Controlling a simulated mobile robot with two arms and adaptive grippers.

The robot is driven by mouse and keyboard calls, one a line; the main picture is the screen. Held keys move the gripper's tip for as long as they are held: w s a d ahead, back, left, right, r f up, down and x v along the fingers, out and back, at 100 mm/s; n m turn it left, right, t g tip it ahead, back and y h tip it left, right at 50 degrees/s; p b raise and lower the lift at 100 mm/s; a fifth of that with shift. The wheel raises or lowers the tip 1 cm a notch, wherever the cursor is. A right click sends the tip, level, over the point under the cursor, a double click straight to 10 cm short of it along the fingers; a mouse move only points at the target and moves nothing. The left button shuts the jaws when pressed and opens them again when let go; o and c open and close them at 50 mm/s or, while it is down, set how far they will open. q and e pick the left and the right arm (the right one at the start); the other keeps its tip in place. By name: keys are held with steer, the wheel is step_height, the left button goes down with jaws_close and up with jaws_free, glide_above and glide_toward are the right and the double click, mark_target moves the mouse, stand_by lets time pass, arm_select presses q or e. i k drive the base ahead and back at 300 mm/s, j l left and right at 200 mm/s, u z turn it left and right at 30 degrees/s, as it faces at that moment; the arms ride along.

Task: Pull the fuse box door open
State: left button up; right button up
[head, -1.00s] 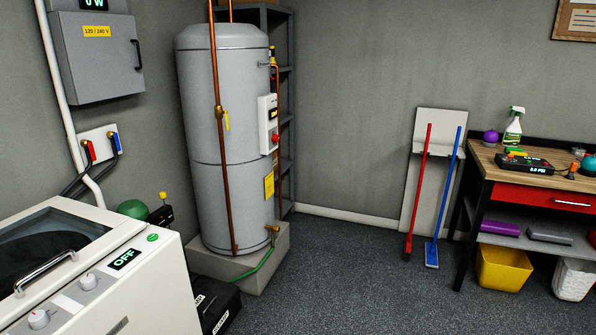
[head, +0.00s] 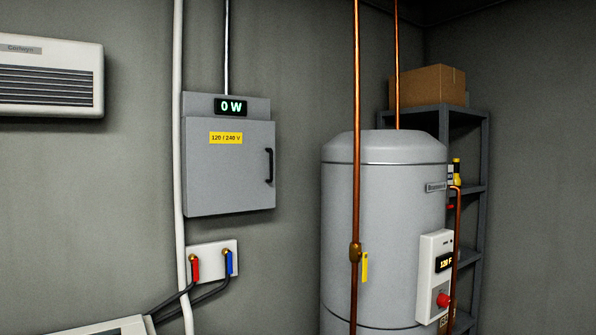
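The fuse box (head: 228,106) is a grey metal box on the wall, left of centre in the head view. Its display reads "0 W". Its grey door (head: 222,180) is shut and carries a yellow "120 / 240 V" label (head: 226,138). A black vertical handle (head: 269,166) is on the door's right side. Neither of my grippers shows in the view.
A grey water heater (head: 385,215) with copper pipes stands to the right. A shelf (head: 470,150) holds a cardboard box (head: 425,86). Below the fuse box is a valve plate (head: 213,262) with red and blue levers. A white pipe (head: 178,120) runs along its left. Part of a white machine (head: 110,327) shows at lower left.

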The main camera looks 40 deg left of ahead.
mark_target(230, 163)
steer(key=i+u, duration=0.55)
steer(key=u, duration=0.15)
steer(key=i+l+u, duration=0.15)
steer(key=u, duration=0.2)
steer(key=i, duration=0.1)
